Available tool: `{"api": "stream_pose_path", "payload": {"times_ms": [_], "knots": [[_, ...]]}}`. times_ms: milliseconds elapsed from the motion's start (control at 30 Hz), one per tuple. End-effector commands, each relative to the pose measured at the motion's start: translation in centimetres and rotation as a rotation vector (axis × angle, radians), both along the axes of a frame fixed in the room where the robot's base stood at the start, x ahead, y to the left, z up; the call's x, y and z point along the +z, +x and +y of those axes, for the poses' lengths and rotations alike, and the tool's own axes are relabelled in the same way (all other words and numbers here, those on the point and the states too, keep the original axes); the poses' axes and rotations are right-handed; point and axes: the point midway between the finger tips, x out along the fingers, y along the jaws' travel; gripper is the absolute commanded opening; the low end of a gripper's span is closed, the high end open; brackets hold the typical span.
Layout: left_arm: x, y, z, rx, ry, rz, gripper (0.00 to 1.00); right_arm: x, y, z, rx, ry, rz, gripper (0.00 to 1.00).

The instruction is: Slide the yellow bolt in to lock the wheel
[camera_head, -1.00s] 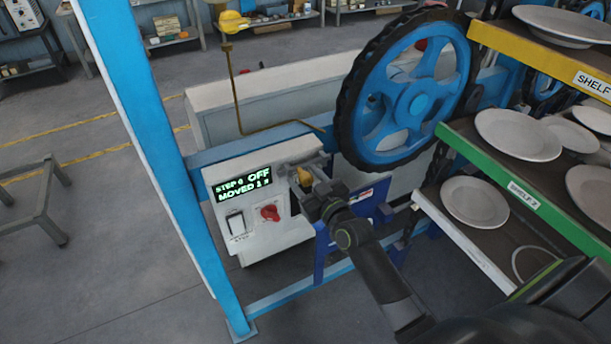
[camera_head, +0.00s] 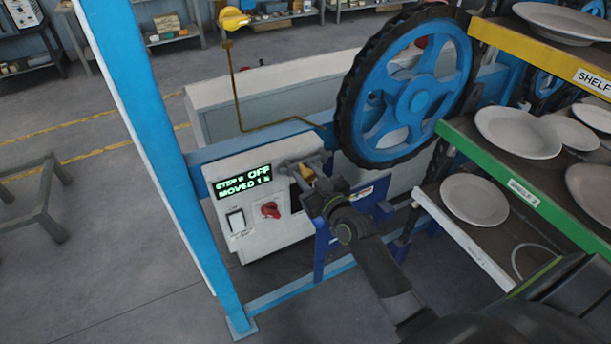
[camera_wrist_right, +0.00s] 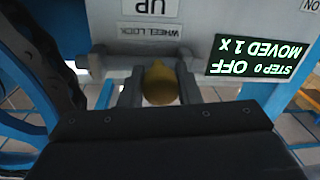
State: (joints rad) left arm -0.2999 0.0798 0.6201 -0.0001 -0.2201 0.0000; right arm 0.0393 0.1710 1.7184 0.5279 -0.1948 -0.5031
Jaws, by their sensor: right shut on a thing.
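The yellow bolt (camera_head: 307,173) is on the front of the white control box, left of and below the blue wheel (camera_head: 384,132) with its black rim. My right gripper (camera_head: 304,178) is shut on the bolt's knob; its fingers partly cover it. In the right wrist view the yellow knob (camera_wrist_right: 160,84) sits between the two grey fingers, below a label reading "WHEEL LOCK" (camera_wrist_right: 151,30). How far the bolt reaches towards the wheel is hidden. My left gripper is not in view.
The white control box (camera_head: 222,168) carries a green display reading "STEP 0 OFF, MOVED 1 X", a rocker switch (camera_head: 236,221) and a red knob (camera_head: 270,209). Shelves of plates (camera_head: 474,199) stand close on the right. A blue post (camera_head: 155,130) rises on the left. A bent brass rod (camera_head: 238,90) with a yellow top stands behind.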

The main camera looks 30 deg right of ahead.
Motion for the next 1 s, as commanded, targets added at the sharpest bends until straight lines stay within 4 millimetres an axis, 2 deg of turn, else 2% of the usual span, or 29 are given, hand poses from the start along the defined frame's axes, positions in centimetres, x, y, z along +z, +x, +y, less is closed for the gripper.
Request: {"api": "stream_pose_path", "payload": {"times_ms": [100, 300, 633, 667, 700, 800, 1000], "knots": [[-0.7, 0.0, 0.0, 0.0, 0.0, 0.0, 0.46, -0.3, 0.1, -1.7, 0.001, -0.006, 0.001, 0.0], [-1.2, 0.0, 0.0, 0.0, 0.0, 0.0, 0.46, -0.2, 0.1, -3.7, 0.002, -0.004, 0.001, 0.0], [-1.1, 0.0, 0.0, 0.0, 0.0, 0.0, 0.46, 0.0, 0.1, -3.9, 0.001, -0.003, 0.001, 0.0], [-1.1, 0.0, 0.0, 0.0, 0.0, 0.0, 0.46, 0.0, 0.1, -3.9, 0.001, -0.003, 0.001, 0.33], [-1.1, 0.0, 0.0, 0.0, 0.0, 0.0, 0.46, 0.0, 0.1, -3.9, 0.001, -0.003, 0.001, 0.38], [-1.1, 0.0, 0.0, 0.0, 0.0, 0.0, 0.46, 0.0, 0.1, -3.9, 0.001, -0.002, 0.0, 0.51], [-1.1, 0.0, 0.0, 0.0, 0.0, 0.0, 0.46, 0.0, 0.1, -3.8, 0.002, -0.001, 0.0, 0.51]]}}
